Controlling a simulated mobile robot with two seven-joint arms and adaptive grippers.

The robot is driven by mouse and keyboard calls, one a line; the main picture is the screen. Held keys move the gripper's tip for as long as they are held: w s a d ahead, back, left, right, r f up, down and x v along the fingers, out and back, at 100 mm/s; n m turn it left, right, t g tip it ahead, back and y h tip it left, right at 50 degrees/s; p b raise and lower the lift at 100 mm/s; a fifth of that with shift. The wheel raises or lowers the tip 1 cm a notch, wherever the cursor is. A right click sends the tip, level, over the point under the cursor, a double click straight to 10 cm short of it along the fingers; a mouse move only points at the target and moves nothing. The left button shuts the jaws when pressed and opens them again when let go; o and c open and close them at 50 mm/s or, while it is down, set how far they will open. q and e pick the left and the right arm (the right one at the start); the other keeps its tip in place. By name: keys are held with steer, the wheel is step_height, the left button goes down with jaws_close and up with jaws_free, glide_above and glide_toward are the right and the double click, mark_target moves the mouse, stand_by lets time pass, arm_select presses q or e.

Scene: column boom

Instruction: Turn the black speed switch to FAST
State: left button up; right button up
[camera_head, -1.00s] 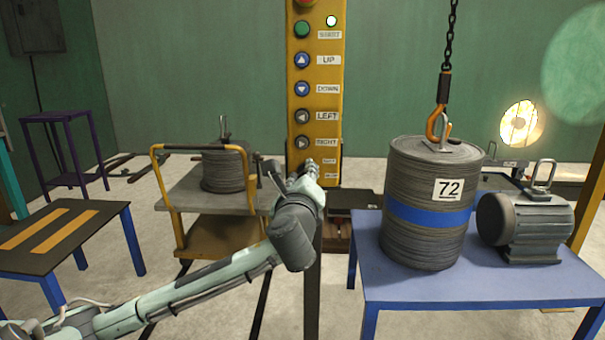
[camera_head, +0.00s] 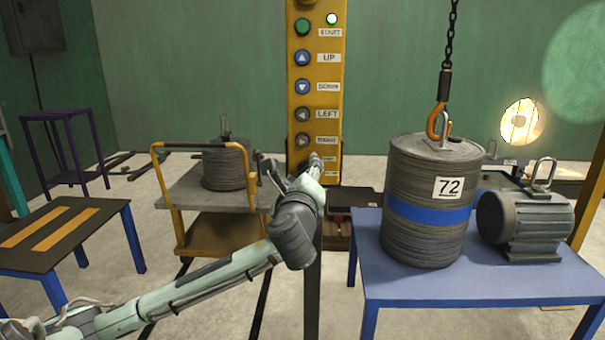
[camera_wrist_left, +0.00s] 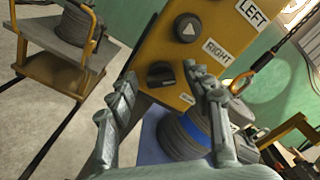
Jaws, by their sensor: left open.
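The black speed switch (camera_wrist_left: 161,74) is a dark round knob low on the yellow control panel (camera_head: 314,80), below the RIGHT button. In the left wrist view it shows between the fingertips of my left gripper (camera_wrist_left: 163,85), apart from both fingers as far as I can tell. My left gripper is open and empty. In the head view the gripper (camera_head: 312,165) is in front of the panel's lower end and the arm hides the switch. Small labels beside the switch are too small to read. My right gripper is not in view.
A coil drum marked 72 (camera_head: 425,235) stands on a blue table (camera_head: 400,290) at the right, under a hook and chain. A grey motor (camera_head: 527,222) stands beside it. A yellow-handled cart (camera_head: 214,240) is left of the panel; a low table (camera_head: 65,232) is further left.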

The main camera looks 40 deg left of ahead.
arm_select(q)
steer(key=v, duration=0.7)
steer(key=shift+s+d, duration=0.2)
steer(key=shift+s, duration=0.05)
